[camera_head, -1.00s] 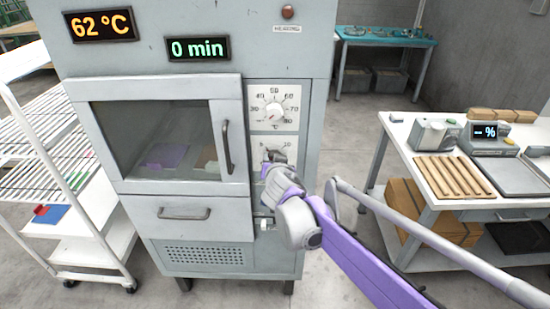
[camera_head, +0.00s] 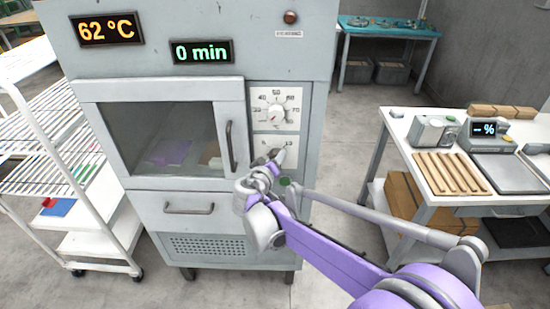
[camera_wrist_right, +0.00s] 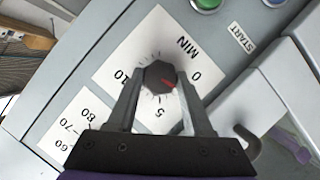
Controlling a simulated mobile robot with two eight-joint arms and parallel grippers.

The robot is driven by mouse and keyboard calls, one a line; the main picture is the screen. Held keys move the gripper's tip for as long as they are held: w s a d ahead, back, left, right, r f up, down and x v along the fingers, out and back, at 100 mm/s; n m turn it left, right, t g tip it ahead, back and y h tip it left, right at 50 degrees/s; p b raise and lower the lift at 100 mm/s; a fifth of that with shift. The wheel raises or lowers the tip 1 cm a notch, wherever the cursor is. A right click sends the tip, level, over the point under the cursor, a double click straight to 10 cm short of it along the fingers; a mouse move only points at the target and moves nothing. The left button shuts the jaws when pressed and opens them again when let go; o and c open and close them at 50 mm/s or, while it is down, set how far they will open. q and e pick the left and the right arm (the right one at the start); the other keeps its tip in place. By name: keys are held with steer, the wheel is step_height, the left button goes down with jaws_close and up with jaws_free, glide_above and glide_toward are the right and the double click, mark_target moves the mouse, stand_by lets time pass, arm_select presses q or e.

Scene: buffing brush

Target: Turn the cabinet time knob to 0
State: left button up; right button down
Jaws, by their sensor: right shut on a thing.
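The dark time knob (camera_wrist_right: 157,74) sits on a white MIN dial plate (camera_wrist_right: 180,38) marked 0, 5 and 10. Its red pointer mark faces the 0 side, seemingly between 0 and 5. My right gripper (camera_wrist_right: 160,82) is shut on the knob, one finger on each side. The green time display (camera_head: 202,51) reads 0 min. My left gripper is not in view.
Above the time dial is a white temperature knob (camera_head: 276,114); the orange display (camera_head: 107,29) reads 62 °C. The cabinet door handle (camera_head: 230,146) stands out left of the dials. A white rack (camera_head: 125,232) is at left, a white table (camera_head: 398,124) at right.

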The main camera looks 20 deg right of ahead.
steer(key=shift+a+f+n+h+b, duration=0.15)
steer(key=shift+n+h+b, duration=0.7)
steer(key=shift+n, duration=1.45)
steer(key=shift+t+h, duration=0.3)
steer(key=shift+h, duration=0.05)
steer(key=shift+c, duration=1.5)
jaws_free()
steer(key=v, duration=1)
steer(key=shift+s+a, duration=0.2)
steer(key=shift+s, duration=0.1)
